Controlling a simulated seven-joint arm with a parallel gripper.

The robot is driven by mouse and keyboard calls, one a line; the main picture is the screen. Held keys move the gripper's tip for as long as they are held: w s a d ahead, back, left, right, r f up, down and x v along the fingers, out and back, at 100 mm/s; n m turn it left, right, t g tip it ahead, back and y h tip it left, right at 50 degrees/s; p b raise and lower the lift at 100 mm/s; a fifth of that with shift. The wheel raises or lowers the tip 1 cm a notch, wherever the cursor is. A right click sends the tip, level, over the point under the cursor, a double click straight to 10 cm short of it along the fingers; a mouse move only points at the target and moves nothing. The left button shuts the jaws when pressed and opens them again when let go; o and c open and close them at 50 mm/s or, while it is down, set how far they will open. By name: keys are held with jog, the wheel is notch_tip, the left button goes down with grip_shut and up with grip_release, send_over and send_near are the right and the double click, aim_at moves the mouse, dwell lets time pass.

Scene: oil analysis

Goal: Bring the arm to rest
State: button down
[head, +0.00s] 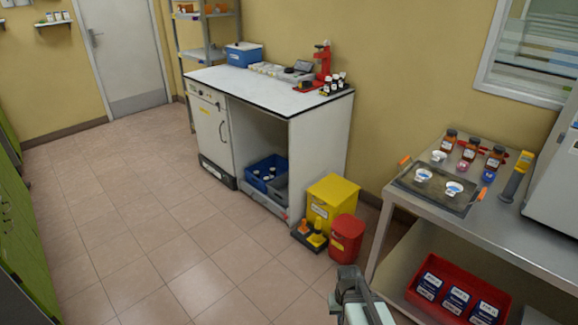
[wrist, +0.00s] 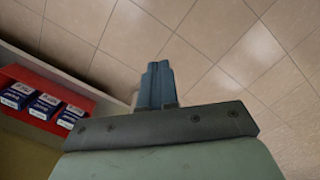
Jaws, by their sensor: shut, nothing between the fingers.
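My gripper (head: 350,274) shows at the bottom of the head view, right of centre, in front of the floor and left of the metal table. In the wrist view my gripper (wrist: 157,66) has its two fingers together with nothing between them. It is over bare floor tiles (wrist: 195,55) and touches nothing that I can see. Most of my arm is out of the head view.
A metal table (head: 455,225) stands close on the right, with a tray (head: 435,198), bottles and dishes on top. Its lower shelf holds a red bin (head: 420,300) with labelled boxes. A red container (head: 346,240) and yellow bin (head: 330,200) stand beyond my gripper. Floor at left is clear.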

jog(key=s+f+g, duration=0.2)
jog(key=s+f, duration=0.6)
jog(key=s, duration=0.5)
jog(key=s+f+g, duration=0.3)
jog(key=s+f, duration=0.4)
jog(key=s, duration=0.5)
jog(key=shift+s+f+g, duration=0.3)
jog(key=shift+s+f, duration=0.05)
jog(key=shift+s, duration=0.05)
